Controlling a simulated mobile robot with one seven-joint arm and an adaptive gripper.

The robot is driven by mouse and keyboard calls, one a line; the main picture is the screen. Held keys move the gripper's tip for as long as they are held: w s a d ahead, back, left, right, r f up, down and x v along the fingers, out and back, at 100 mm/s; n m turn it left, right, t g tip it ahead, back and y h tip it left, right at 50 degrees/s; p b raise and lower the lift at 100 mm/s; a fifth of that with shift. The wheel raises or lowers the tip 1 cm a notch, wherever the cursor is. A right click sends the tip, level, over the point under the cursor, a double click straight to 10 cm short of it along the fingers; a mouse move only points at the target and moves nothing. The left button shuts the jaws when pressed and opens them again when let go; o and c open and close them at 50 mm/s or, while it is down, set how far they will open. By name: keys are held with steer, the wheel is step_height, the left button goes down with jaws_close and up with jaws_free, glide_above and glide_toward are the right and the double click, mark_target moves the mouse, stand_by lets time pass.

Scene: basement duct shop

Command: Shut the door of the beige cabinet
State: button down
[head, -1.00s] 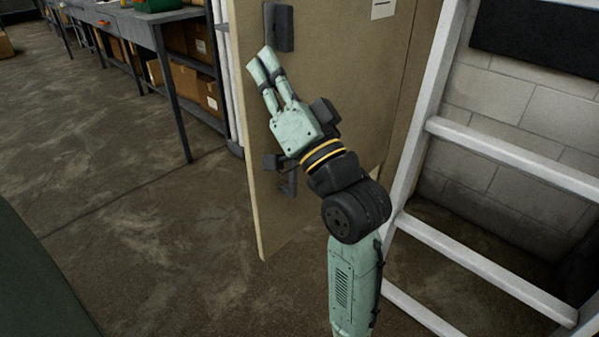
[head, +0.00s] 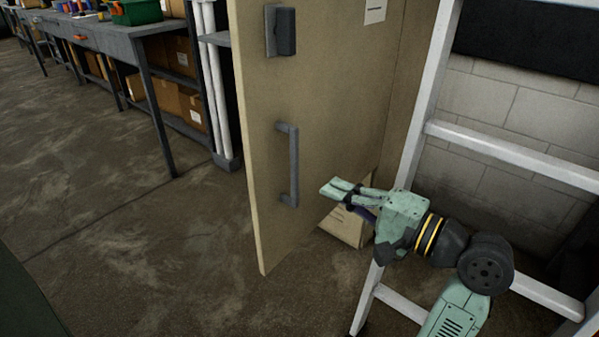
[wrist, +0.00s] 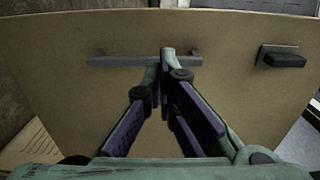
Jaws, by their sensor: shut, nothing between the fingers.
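The beige cabinet door (head: 330,110) stands open in the head view, its free edge toward the left. It carries a grey bar handle (head: 292,165) and a dark latch block (head: 284,30) above it. My gripper (head: 331,188) is right of the handle in the head view, fingers pointing left, shut and empty. In the wrist view the door face (wrist: 230,100) fills the picture ahead of my closed fingertips (wrist: 160,62), which overlap the handle (wrist: 110,60). I cannot tell whether they touch the door. The cabinet interior is hidden.
A white ladder (head: 425,130) stands close on the right, behind my arm. A carton (head: 345,226) sits on the floor near the door's lower right. A grey workbench (head: 150,35) with boxes below is at the upper left. The floor left of the door is clear.

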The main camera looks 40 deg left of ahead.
mark_target(268, 160)
steer(key=a, duration=0.4)
steer(key=a+p, duration=0.1)
steer(key=a, duration=0.8)
steer(key=shift+w+a, duration=0.15)
steer(key=shift+w, duration=0.15)
